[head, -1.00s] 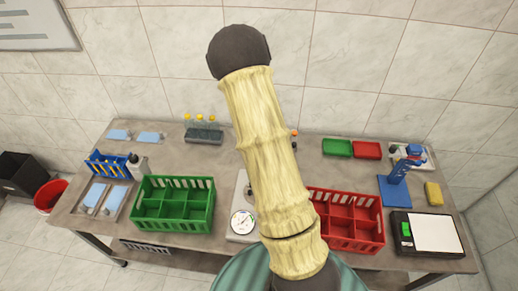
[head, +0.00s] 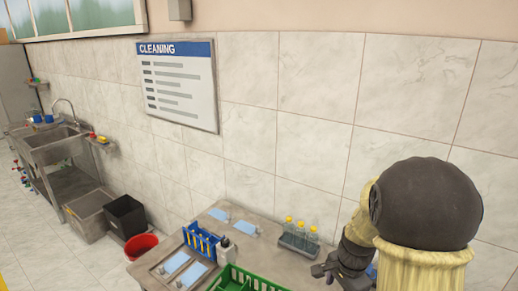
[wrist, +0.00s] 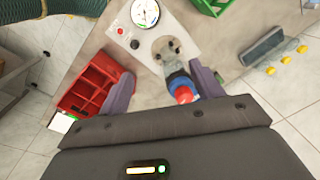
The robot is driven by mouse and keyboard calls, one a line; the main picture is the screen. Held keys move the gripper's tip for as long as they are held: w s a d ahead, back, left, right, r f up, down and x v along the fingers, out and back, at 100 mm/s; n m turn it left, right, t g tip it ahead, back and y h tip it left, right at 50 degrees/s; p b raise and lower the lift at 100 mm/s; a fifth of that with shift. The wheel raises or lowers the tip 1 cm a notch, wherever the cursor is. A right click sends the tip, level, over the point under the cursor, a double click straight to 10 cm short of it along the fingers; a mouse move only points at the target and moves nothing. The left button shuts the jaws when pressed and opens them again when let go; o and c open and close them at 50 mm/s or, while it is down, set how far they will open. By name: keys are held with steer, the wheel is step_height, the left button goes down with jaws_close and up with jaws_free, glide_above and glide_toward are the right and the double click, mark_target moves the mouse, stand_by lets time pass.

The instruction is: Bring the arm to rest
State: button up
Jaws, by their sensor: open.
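My gripper (head: 330,268) shows at the lower right of the head view, beside my arm's dark joint and pale link. In the wrist view my gripper (wrist: 162,70) has its two fingers spread apart, with nothing clamped between them. A blue and red object (wrist: 182,90) shows between the fingers, nearer the right one; I cannot tell its height or distance from them. A pale device with a round gauge (wrist: 150,25) and a red button lies beyond the fingertips on the table.
In the head view, a green crate (head: 231,281), a blue rack (head: 201,240) and a rack of yellow-capped bottles (head: 298,241) are on the table. A red bucket (head: 142,246) stands on the floor. The wrist view shows a red crate (wrist: 90,85). Tiled wall lies behind.

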steer(key=s+a+f+n+t+b, duration=0.1)
steer(key=s+a+n+b, duration=0.3)
steer(key=s+n, duration=0.5)
steer(key=a+n, duration=0.1)
steer(key=n, duration=0.3)
steer(key=shift+s+a+f, duration=0.3)
steer(key=shift+s+a, duration=0.1)
steer(key=shift+s+a, duration=0.1)
steer(key=shift+s, duration=0.1)
steer(key=shift+w, duration=0.15)
